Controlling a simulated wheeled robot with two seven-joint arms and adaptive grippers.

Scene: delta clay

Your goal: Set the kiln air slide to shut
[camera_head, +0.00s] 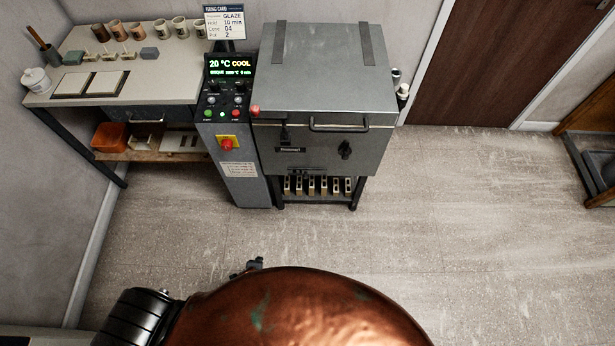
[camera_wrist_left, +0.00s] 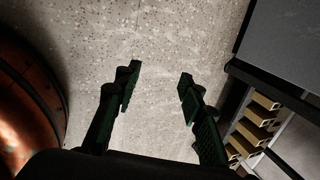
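The grey kiln (camera_head: 318,75) stands against the back wall with its lid down. Its front has a bar handle (camera_head: 338,126), a small nameplate (camera_head: 290,150) and a black knob (camera_head: 346,149). A small dark fitting (camera_head: 299,174) shows near its lower edge; I cannot tell whether this is the air slide, or its position. My left gripper (camera_wrist_left: 158,82) is open and empty above the floor in its wrist view, left of the kiln's lower frame. In the head view only a small dark part of it shows at the edge of my copper body. My right gripper is not in view.
A control post (camera_head: 238,120) with a lit display reading 20 °C COOL adjoins the kiln's left side. A workbench (camera_head: 150,85) with cups and tiles stands further left. Several pale bricks (camera_head: 311,187) sit under the kiln. The floor (camera_head: 430,230) in front is clear.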

